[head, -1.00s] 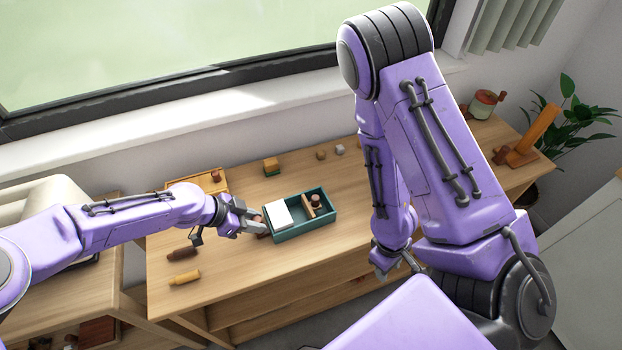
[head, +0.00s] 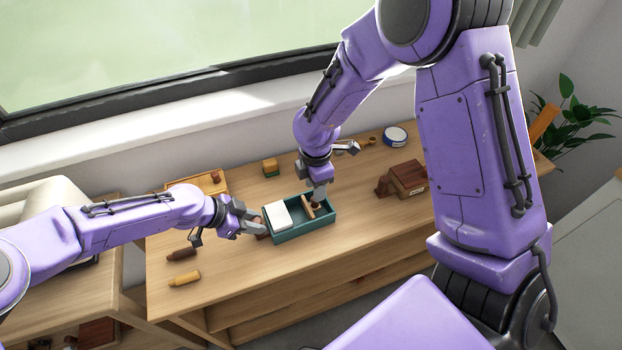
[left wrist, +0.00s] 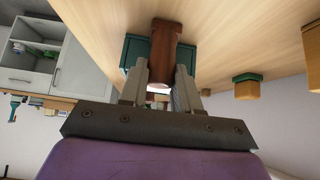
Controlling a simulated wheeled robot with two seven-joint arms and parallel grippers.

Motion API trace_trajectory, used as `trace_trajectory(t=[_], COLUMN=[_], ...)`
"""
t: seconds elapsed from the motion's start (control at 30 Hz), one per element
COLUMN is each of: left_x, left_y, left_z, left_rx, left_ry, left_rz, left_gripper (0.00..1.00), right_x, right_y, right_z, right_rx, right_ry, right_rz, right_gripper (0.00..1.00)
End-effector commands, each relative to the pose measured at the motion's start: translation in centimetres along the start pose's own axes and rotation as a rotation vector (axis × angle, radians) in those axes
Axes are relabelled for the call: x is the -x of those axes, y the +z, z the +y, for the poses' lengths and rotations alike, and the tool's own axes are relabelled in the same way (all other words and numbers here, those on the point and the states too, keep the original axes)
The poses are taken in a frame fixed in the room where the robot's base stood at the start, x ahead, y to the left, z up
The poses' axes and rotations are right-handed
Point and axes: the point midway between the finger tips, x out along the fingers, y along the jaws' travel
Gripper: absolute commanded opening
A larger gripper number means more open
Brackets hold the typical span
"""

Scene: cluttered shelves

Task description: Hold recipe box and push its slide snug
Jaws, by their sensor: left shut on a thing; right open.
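The recipe box (head: 300,232) is an open teal box on the wooden table, with white cards (head: 277,216) in its left part. Its wooden slide (head: 307,210) stands across the box right of the cards, with bare room between them. My left gripper (head: 262,227) is shut at the box's left end, on a brown wooden part (left wrist: 165,45) that looks like its handle; the teal wall shows behind it in the left wrist view. My right gripper (head: 317,194) is open, pointing down over the right part of the box, close to the slide; its fingertips partly hide the slide's round knob.
Brown (head: 180,254) and yellow (head: 184,278) handled items lie front left. A dark wooden box (head: 408,177) and a round tin (head: 395,136) stand to the right.

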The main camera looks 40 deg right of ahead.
Motion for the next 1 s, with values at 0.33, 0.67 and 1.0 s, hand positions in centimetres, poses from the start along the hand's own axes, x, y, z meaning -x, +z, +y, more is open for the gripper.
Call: trace_trajectory(t=[0.33,0.67,1.0], left_x=[0.0,0.0,0.0], left_y=[0.0,0.0,0.0], left_z=[0.0,0.0,0.0], left_rx=[-0.001,-0.001,-0.001], left_ry=[0.0,0.0,0.0], left_rz=[0.0,0.0,0.0], left_gripper=[0.0,0.0,0.0], right_x=[-4.1,-4.4,-4.4], right_y=[0.1,0.1,-0.3], right_z=[0.0,0.0,0.0], right_rx=[-0.002,-0.002,-0.001], right_ry=[0.0,0.001,0.001], right_rz=[-0.001,-0.001,-0.001], right_gripper=[0.42,0.32,0.0])
